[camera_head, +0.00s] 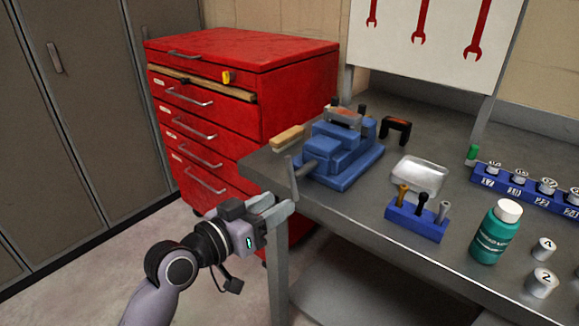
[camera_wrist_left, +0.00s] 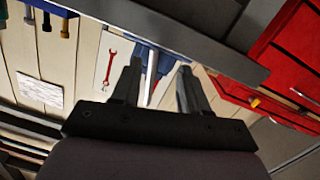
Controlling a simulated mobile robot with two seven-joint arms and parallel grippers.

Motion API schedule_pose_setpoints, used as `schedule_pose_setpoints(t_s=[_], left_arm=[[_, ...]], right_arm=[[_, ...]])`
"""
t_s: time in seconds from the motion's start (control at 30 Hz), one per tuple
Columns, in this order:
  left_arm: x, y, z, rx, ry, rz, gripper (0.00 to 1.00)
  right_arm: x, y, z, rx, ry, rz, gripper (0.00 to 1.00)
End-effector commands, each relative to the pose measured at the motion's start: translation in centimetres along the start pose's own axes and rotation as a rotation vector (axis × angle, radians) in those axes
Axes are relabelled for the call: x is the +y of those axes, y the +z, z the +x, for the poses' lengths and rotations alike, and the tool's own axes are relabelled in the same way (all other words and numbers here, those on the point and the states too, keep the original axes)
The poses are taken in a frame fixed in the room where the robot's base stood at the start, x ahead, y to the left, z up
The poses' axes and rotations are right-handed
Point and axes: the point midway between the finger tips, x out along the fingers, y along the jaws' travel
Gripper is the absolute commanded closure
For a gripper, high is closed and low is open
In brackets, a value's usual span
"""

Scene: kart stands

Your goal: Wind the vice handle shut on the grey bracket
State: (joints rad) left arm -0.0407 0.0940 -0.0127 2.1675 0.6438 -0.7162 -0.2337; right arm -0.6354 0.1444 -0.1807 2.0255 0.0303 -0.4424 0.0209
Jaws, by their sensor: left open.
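The blue vice (camera_head: 338,158) stands at the left end of the grey workbench. Its handle (camera_head: 292,180), a thin grey bar, stands roughly upright at the vice's near left end, by the bench edge. A small grey piece with a reddish-brown part (camera_head: 345,117), probably the bracket, sits at the vice's top; its contact with the jaws is unclear. My left gripper (camera_head: 280,208) is open, just below and beside the handle. In the left wrist view, a pale bar, likely the handle (camera_wrist_left: 152,78), shows between the open fingers; it is not gripped. My right gripper is out of view.
A brush (camera_head: 287,138) lies left of the vice. A black-and-orange item (camera_head: 396,129), a metal tray (camera_head: 420,174), a blue tool holder (camera_head: 416,221) and a green bottle (camera_head: 496,232) stand to the right. A red drawer cabinet (camera_head: 290,110) is behind.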

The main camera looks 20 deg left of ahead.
Motion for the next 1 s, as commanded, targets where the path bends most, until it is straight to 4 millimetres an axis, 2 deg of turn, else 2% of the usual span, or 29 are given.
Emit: schedule_pose_setpoints(t_s=[0.1, 0.27, 0.7, 1.0], left_arm=[[1.2, -2.0, -0.9, 0.067, -0.036, 0.118, 0.56], [1.6, -2.9, -1.0, 0.098, -0.057, 0.176, 0.56], [1.3, -3.4, 4.5, 0.096, -0.058, 0.174, 0.56], [1.2, -3.5, 5.8, 0.094, -0.058, 0.174, 0.56]], right_arm=[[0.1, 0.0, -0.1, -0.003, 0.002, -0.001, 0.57], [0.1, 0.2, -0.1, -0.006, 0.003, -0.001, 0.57], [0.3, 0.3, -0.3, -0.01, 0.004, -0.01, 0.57], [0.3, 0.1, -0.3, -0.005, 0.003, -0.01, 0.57]])
